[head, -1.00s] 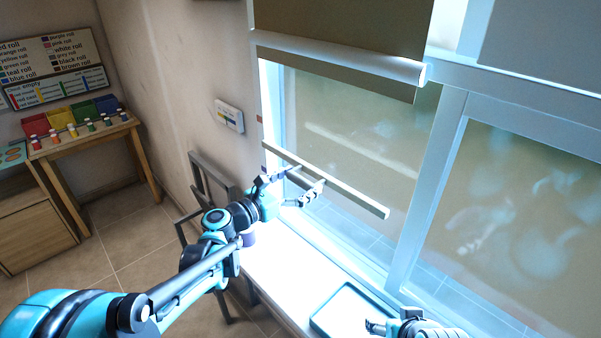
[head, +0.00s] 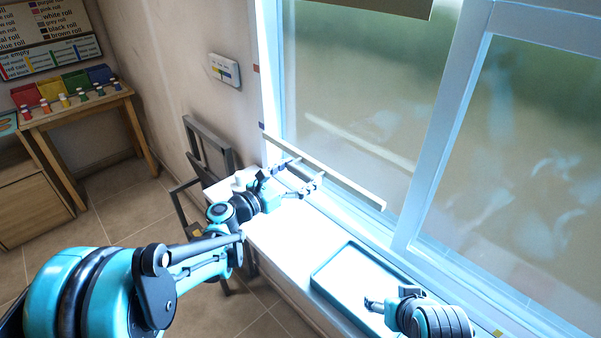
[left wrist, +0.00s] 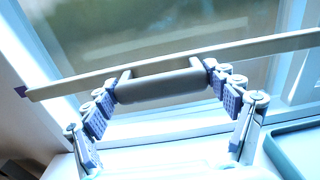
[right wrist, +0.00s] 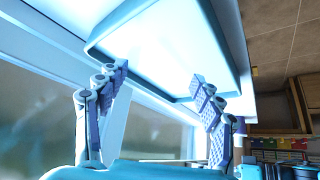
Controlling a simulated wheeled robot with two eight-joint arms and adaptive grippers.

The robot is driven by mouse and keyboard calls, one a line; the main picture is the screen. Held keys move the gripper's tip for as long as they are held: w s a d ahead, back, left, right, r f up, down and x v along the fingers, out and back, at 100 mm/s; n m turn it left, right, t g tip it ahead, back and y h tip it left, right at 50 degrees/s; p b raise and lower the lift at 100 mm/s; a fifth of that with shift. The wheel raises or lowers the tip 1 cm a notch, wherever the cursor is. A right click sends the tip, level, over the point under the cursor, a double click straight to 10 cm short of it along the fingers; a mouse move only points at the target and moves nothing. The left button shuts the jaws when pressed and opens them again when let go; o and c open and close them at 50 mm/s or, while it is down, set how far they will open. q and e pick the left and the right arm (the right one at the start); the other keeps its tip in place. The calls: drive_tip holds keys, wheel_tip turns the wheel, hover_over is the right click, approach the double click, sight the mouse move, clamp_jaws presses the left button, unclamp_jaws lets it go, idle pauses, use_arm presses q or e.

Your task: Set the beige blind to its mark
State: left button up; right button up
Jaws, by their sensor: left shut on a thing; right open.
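The blind's pale bottom bar (head: 345,180) lies along the lower window, slightly slanted in the picture. Its left end is close to a small blue mark (head: 261,125) on the window frame; the left wrist view shows the blue mark (left wrist: 21,91) right at the bar's end. My left gripper (head: 307,170) is shut on the bar's grey handle (left wrist: 160,88), with a finger at each end of it. A brown-beige strip of fabric (head: 390,6) shows at the top edge; the roller is out of view. My right gripper (head: 385,300) is open and empty near the sill tray.
A red mark (head: 256,69) sits higher on the frame. A blue-rimmed tray (head: 318,275) lies on the white sill. A wooden table with coloured bins (head: 75,108) stands far left.

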use_arm(q)
drive_tip(key=o, duration=1.5)
drive_tip(key=shift+o, duration=0.2)
drive_tip(key=v, duration=1.2)
